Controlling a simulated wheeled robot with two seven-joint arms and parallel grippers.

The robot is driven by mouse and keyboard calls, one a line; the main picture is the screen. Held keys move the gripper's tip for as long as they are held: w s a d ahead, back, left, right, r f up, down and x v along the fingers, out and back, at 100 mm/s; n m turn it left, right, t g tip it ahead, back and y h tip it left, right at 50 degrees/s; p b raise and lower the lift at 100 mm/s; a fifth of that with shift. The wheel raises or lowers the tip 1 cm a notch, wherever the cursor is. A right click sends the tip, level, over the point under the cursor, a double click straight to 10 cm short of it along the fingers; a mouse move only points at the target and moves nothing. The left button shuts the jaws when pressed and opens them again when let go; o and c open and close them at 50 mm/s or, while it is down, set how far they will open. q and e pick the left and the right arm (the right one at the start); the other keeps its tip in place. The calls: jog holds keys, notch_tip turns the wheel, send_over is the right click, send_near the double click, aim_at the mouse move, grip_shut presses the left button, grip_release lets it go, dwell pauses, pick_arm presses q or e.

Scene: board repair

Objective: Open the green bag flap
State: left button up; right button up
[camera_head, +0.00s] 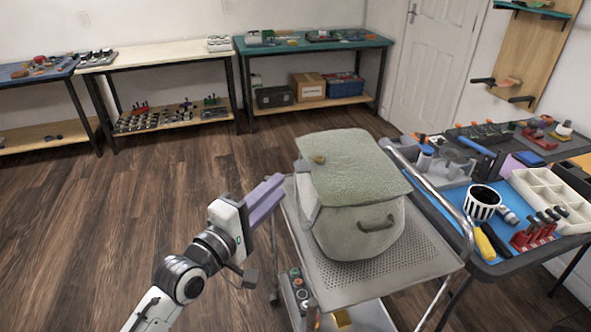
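The green bag (352,222) stands upright on the perforated grey top of a cart (400,272). Its pale green flap (362,172) lies over the top, with a small brownish fastener (319,159) near its left edge. A dark handle (377,223) shows on the side facing me. My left gripper (268,192) is to the left of the bag, apart from it, beside the cart's left edge. Its purple fingers point toward the bag and overlap in this view, so the gap between them is hidden. My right gripper is not in view.
A metal cart rail (430,185) runs along the bag's right. Beyond it, a workbench holds a striped mug (483,203), a white divided tray (553,200) and several tools. The wooden floor (190,190) left of the cart is clear. Tables stand along the back wall.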

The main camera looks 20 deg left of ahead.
pick_arm(q)
jog(key=x, duration=0.8)
jog(key=shift+w, duration=0.3)
jog(key=shift+d+f, duration=0.1)
jog(key=shift+d, duration=0.05)
grip_shut()
jog(key=shift+f, duration=0.15)
dwell(0.7)
